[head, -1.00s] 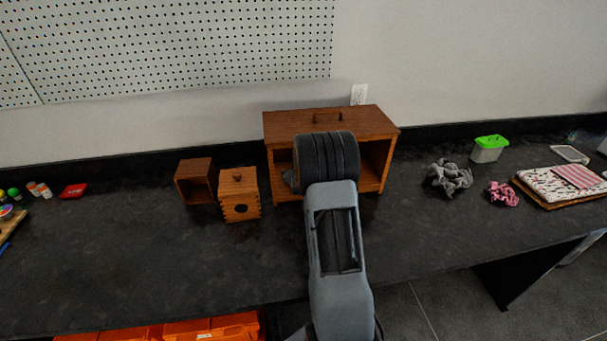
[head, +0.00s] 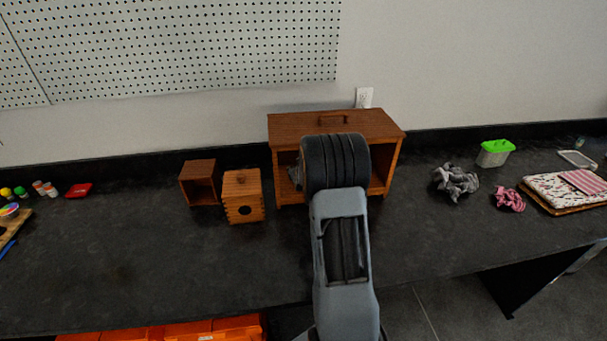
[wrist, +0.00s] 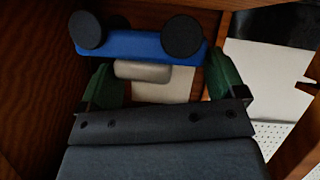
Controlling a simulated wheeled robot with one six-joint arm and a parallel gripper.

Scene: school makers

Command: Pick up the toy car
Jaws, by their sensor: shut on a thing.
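The toy car (wrist: 143,45) shows in the wrist view, a blue body with black wheels and a light grey part below the blue. It is on its side or turned over relative to that camera. My gripper (wrist: 155,80) is shut on it, with a green finger at each side of the light part. Wooden walls surround the car and gripper there. In the head view my arm reaches into the open front of the wooden cabinet (head: 335,122), and it hides the car and my fingers.
A small open wooden box (head: 199,183) and a wooden box with a round hole (head: 243,197) stand left of the cabinet. A grey crumpled cloth (head: 455,182), a pink scrunchie (head: 509,199) and a green-lidded container (head: 495,153) lie to the right. The front left of the counter is clear.

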